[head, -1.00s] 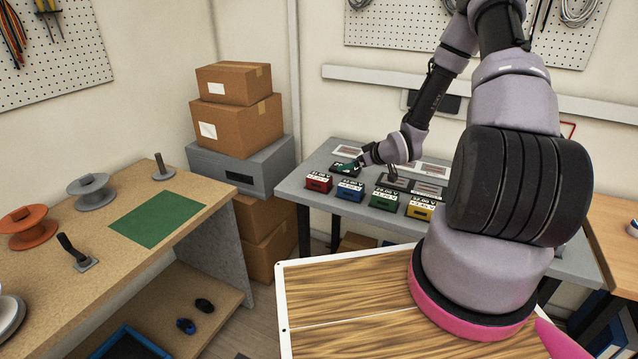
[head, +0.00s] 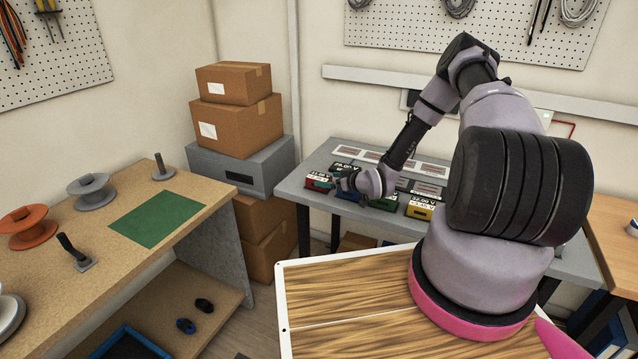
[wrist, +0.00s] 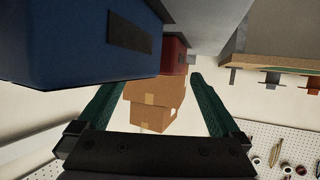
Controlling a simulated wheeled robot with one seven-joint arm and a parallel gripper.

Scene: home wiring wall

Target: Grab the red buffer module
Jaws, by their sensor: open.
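The red buffer module (head: 317,182) stands at the left end of the front row on the grey table. In the wrist view the red module (wrist: 173,56) shows ahead, partly hidden behind the blue module (wrist: 85,40). My gripper (head: 337,178) is low over the row, just right of the red module, pointing left. Its dark green fingers (wrist: 161,84) are spread with nothing between them. In the head view the gripper partly covers the blue module (head: 347,194). Whether a finger touches a module cannot be told.
Right of the blue module stand a green module (head: 386,203) and a yellow module (head: 419,211). The grey table (head: 296,187) is bare left of the red module. Cardboard boxes (head: 241,125) are stacked beyond it. A workbench (head: 95,240) stands at the left.

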